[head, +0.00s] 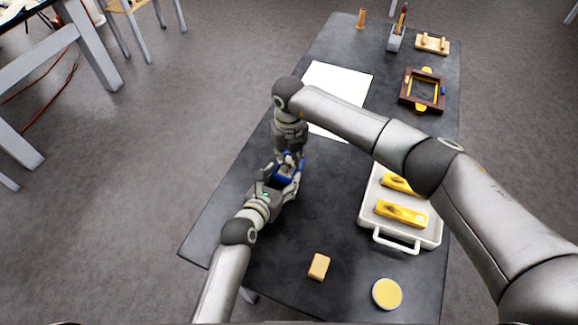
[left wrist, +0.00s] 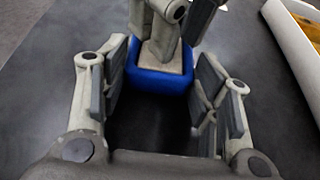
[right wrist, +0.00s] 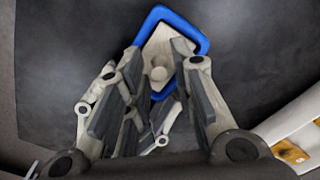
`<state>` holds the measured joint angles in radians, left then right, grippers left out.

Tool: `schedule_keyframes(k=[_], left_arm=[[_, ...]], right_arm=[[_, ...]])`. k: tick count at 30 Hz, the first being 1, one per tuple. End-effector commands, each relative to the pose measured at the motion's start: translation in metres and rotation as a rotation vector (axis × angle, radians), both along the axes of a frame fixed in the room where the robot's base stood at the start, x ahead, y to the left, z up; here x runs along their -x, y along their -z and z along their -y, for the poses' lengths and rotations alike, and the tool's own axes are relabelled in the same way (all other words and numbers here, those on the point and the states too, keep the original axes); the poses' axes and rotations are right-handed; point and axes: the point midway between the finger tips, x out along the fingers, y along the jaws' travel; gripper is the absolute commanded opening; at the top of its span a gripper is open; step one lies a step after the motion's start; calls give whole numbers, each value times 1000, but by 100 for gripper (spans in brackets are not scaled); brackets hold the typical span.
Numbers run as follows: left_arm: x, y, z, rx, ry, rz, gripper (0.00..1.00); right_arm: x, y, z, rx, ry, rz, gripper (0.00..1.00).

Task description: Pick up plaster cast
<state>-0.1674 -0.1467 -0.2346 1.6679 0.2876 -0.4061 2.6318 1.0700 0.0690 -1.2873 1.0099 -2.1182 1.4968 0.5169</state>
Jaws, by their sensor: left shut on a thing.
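The plaster cast (right wrist: 168,48) is a pale beige block with a round knob. It sits inside a blue mould (left wrist: 160,82), whose rim surrounds it. The mould also shows in the head view (head: 284,179), largely hidden by my grippers. My left gripper (left wrist: 160,92) is shut on the mould, with a finger on each side of it. My right gripper (right wrist: 158,62) points down at the cast from above. Its fingers are apart on either side of the knob; whether they touch the cast is unclear.
On the dark table (head: 225,215) lie a white sheet (head: 342,85), a white tray (head: 374,208) with yellow-handled tools, a tan block (head: 319,266) and a round yellow-topped tin (head: 387,293). A wooden frame (head: 408,91) lies farther back. The table's left front area is clear.

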Motion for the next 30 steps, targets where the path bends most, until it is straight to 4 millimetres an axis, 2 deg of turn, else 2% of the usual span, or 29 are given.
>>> schedule_keyframes(k=[1, 4, 13, 16, 30], left_arm=[[0, 0, 0, 0, 0, 0, 32], [0, 0, 0, 0, 0, 0, 32], [0, 0, 0, 0, 0, 0, 32], [0, 0, 0, 0, 0, 0, 32], [0, 0, 0, 0, 0, 0, 32]], right_arm=[[0, 0, 0, 0, 0, 0, 13], [0, 0, 0, 0, 0, 0, 0], [0, -1, 0, 0, 0, 1, 0], [-1, -7, 0, -1, -1, 3, 0], [-1, -90, 0, 0, 0, 3, 0]])
